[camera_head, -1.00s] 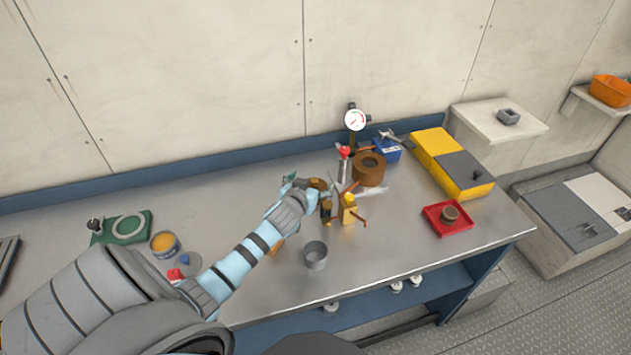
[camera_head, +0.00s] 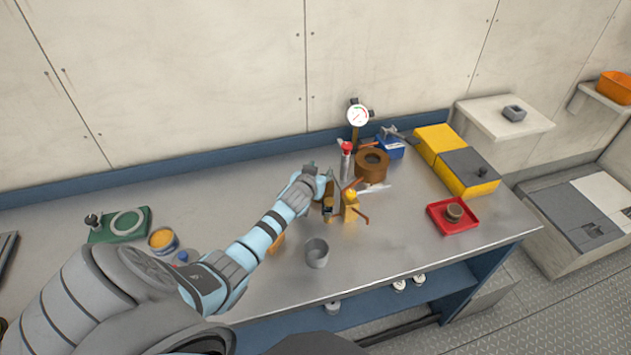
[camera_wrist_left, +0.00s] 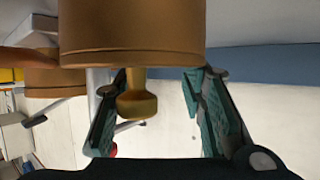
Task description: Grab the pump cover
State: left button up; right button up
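A bronze cylinder (camera_wrist_left: 130,38) with a stem and rounded knob (camera_wrist_left: 137,100) fills the top of the left wrist view, which looks upside down. This seems to be the pump cover or the part bearing it; I cannot tell where the cover ends. My left gripper (camera_head: 326,184) is at the bronze parts (camera_head: 328,207) mid-bench and hides some of them in the head view. In the wrist view its two teal-padded fingers (camera_wrist_left: 165,74) stand apart, the knob showing between them, nearer the left finger, with a gap to the right one. My right gripper is out of view.
A yellow fitting (camera_head: 350,211) with orange levers stands just right of my left gripper. A grey cup (camera_head: 317,254) is in front, a brown ring (camera_head: 371,168) and gauge (camera_head: 358,116) behind. A red tray (camera_head: 440,224) lies right. The front bench surface is mostly clear.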

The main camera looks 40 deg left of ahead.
pick_arm(q)
jog(key=shift+s, duration=0.1)
grip_shut()
jog(key=shift+s+d, duration=0.1)
jog(key=shift+f, duration=0.1)
dwell(0.3)
